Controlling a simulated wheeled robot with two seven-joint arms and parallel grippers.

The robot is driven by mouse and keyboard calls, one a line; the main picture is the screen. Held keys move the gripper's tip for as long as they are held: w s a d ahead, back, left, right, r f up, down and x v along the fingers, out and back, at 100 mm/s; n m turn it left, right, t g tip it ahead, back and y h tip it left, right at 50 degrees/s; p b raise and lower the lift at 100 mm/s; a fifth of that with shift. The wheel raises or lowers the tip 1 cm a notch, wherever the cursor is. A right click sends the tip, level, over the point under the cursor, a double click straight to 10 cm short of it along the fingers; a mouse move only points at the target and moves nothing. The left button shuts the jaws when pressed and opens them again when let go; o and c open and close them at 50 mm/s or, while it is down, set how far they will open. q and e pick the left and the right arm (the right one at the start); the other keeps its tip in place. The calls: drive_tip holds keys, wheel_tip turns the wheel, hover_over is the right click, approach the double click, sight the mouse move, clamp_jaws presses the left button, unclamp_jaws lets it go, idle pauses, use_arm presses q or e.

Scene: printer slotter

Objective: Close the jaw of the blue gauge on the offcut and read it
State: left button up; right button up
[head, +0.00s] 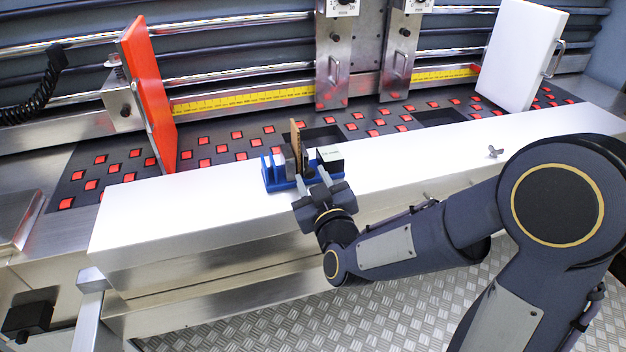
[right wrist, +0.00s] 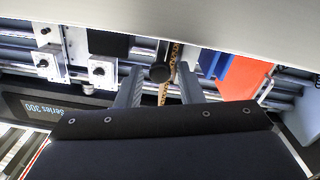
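The blue gauge (head: 274,178) sits on the white ledge near the middle of the head view. The brown offcut (head: 295,137) stands upright in it; its speckled edge also shows in the right wrist view (right wrist: 164,92). A small box with a pale label (head: 329,153) is at the gauge's right. My right gripper (head: 308,178) is at the gauge's near side and partly hides it. In the right wrist view, its two fingers (right wrist: 158,88) are apart, with a round black knob (right wrist: 160,73) showing between them. Contact cannot be told. My left gripper is not in view.
A red upright plate (head: 148,90) stands at the left and a white panel (head: 520,55) at the right. A dark bed with red squares (head: 220,149) lies behind the white ledge (head: 190,205). A small wing screw (head: 495,152) is on the ledge's right part.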

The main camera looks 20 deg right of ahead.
drive_tip(key=c, duration=0.5)
drive_tip(key=shift+a+f+b, duration=0.1)
drive_tip(key=shift+a+b, duration=0.25)
drive_tip(key=shift+a, duration=0.6)
drive_tip(key=shift+d, duration=0.1)
drive_tip(key=o, duration=0.8)
drive_tip(key=shift+c, duration=0.2)
drive_tip(key=shift+s, duration=0.15)
drive_tip(key=s, duration=0.7)
drive_tip(key=shift+s, duration=0.35)
drive_tip(key=shift+d, duration=0.1)
